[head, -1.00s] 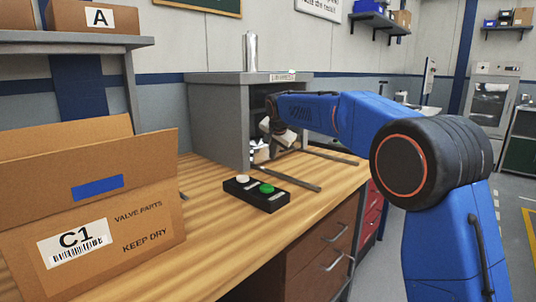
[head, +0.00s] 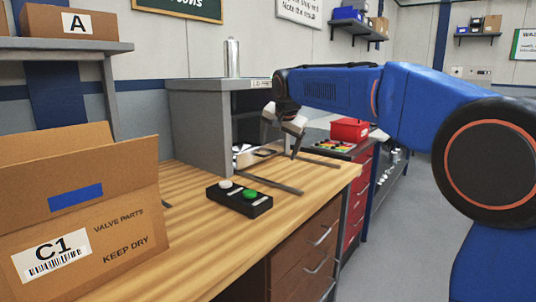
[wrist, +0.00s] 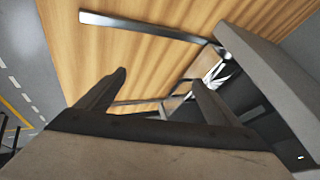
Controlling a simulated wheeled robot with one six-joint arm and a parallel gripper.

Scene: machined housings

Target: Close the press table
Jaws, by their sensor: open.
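The press (head: 195,130) is a grey box on the wooden bench with an open front. Two metal rails (head: 272,184) run out of its opening along the bench top. A shiny metal part (head: 243,154) sits just inside the opening; it also shows in the wrist view (wrist: 218,72). The press table is largely hidden in the dark interior, and I cannot tell its exact position. My gripper (head: 296,152) is open and empty in front of the opening, over the rails. In the wrist view its fingers (wrist: 160,78) stand apart, with the bench and a rail showing between them.
A black button box (head: 239,198) with a white and a green button lies in front of the press. A carton (head: 85,215) marked C1 stands at the left. A silver cylinder (head: 232,58) stands on the press. A red box (head: 349,130) is beyond the bench.

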